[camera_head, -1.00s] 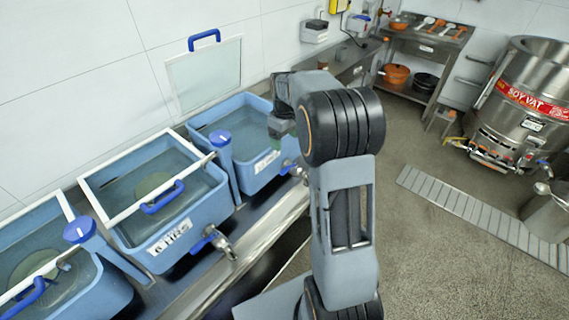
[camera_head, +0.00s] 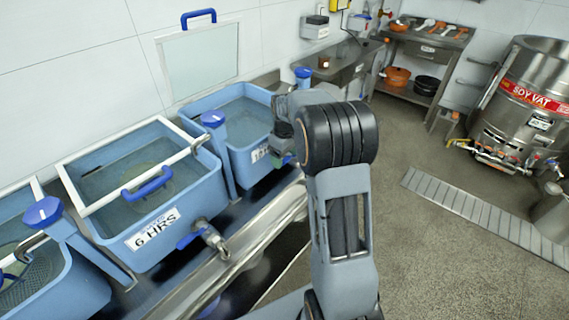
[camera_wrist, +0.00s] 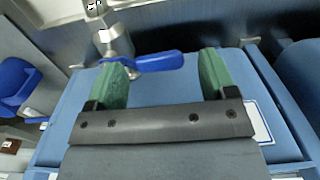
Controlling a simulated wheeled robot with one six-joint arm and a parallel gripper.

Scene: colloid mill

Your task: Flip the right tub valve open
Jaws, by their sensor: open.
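The right tub (camera_head: 226,98) is a blue basin of water with a partly hidden white label. My gripper (camera_wrist: 163,72) is open, with two green fingers pointing at the tub valve (camera_wrist: 114,42). In the wrist view, the valve's blue lever (camera_wrist: 158,62) lies crosswise at the fingertips, reaching from the metal body past the left finger into the gap. I cannot tell whether the fingers touch it. In the head view, my gripper (camera_head: 284,150) is at the right tub's front, and my arm hides that valve.
The middle tub (camera_head: 185,203), labelled 6 HRS, has its own blue-handled valve (camera_head: 205,238) jutting forward. Blue-capped posts (camera_head: 214,119) stand between tubs. A steel ledge (camera_head: 262,225) runs along the front.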

